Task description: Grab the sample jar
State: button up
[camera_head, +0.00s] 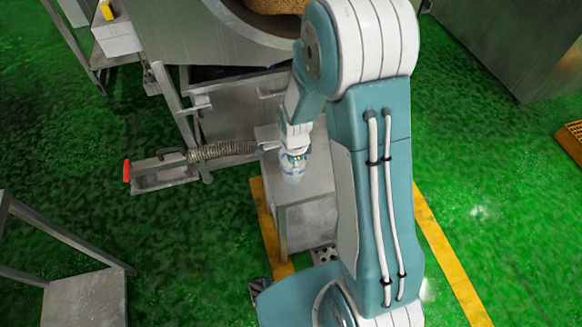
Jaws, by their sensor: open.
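The sample jar (292,174) looks like a small, pale, bluish translucent container. It stands on the grey metal stand (310,188), near the stand's left edge. My gripper (293,157) is open and points down right at the top of the jar. The fingers are small and partly merge with the jar's top, so I cannot tell whether they are around it or just above it. My forearm and wrist hide what lies behind the gripper.
A large metal drum machine (200,35) stands behind the jar. A grey table (85,298) is at lower left. Green floor is open between them.

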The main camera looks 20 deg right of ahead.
aim_at(297, 178)
jog(key=f, duration=0.2)
jog(key=d+f, duration=0.1)
jog(key=f, duration=0.1)
jog(key=shift+d+f, duration=0.1)
jog(key=shift+f, duration=0.05)
jog(key=shift+a, duration=0.4)
jog(key=shift+c, duration=0.7)
grip_shut()
jog(key=shift+d, duration=0.2)
